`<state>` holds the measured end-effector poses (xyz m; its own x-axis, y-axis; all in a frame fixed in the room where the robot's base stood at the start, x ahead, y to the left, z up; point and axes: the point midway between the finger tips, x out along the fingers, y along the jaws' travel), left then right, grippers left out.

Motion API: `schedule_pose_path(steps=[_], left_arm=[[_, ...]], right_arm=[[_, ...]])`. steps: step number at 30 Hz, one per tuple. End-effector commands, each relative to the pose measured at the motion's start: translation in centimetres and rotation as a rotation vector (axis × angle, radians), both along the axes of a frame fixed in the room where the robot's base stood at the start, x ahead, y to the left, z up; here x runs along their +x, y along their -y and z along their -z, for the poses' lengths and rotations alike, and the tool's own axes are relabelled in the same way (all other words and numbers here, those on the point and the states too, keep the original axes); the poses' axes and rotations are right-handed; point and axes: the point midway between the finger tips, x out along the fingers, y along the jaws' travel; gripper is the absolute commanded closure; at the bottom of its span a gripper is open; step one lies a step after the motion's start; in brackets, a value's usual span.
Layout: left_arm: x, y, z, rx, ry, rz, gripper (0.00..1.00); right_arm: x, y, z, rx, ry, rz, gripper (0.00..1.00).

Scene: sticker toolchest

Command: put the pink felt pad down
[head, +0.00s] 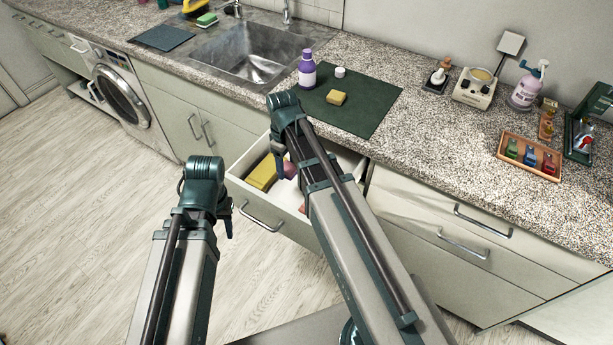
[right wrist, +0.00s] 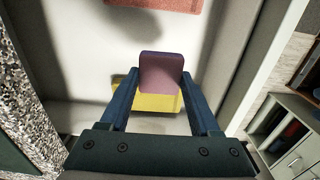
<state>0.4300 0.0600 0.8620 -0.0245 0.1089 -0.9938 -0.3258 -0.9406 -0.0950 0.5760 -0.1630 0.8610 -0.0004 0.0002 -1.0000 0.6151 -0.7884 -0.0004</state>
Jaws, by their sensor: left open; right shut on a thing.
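The pink felt pad (right wrist: 162,72) is between the fingers of my right gripper (right wrist: 160,85), which is shut on it. In the head view the pad (head: 290,170) shows beside my right gripper (head: 281,163), over the open drawer (head: 345,160). The wrist view shows the pad above a yellow block (right wrist: 150,103); I cannot tell whether they touch. My left gripper (head: 228,222) is open and empty, outside the drawer front at the left. My right arm hides part of the drawer.
A yellow block (head: 262,174) lies at the drawer's left end. A reddish flat piece (right wrist: 160,4) lies farther along the drawer floor, with bare white floor between. On the counter, a green mat (head: 375,108) holds a purple bottle (head: 307,70) and a yellow sponge (head: 336,98).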

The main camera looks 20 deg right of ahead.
Motion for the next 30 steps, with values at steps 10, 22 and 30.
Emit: schedule_pose_path(steps=[10,22,30], left_arm=[[0.0,0.0,1.9,0.0,0.0,0.0,0.55],[0.0,0.0,6.5,0.0,0.0,0.001,0.55],[0.0,0.0,7.3,0.0,0.0,0.001,0.55]], right_arm=[[0.0,0.0,1.9,0.0,0.0,0.0,0.81],[0.0,0.0,6.5,0.0,0.0,0.0,0.81],[0.0,0.0,7.4,0.0,0.0,0.0,0.81]])
